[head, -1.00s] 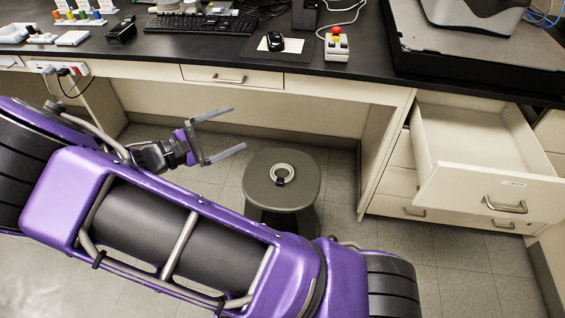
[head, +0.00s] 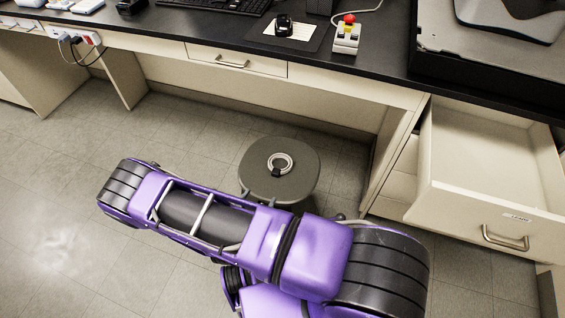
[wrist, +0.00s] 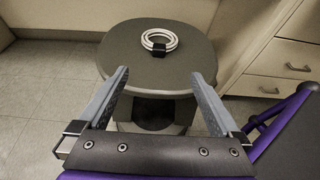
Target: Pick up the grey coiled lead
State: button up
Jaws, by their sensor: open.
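The grey coiled lead (head: 281,162) lies flat on top of a dark round stool (head: 255,181), with a black tie or plug on its near side. In the wrist view the coil (wrist: 159,38) sits near the far middle of the stool top (wrist: 125,62). My gripper (wrist: 160,82) is open and empty, its two fingers spread to the left and right at the stool's near edge. The coil lies beyond the fingertips, between their lines, and nothing touches it.
A black-topped bench (head: 150,22) runs behind the stool. An open, empty drawer (head: 490,165) juts out at the right. A closed drawer (head: 235,60) sits under the bench top. The floor left of the stool is clear.

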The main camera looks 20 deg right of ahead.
jog(key=b, duration=0.1)
send_near(277, 170)
jog(key=x, duration=0.3)
jog(key=shift+f, duration=0.25)
jog(key=shift+r+b+x, duration=0.15)
jog(key=shift+b+x, duration=0.05)
jog(key=shift+x, duration=1.25)
jog(key=shift+r+b+x, duration=0.15)
jog(key=shift+b+x, duration=0.05)
jog(key=shift+x, duration=1.25)
jog(key=shift+w, duration=0.1)
jog(key=c, duration=1.4)
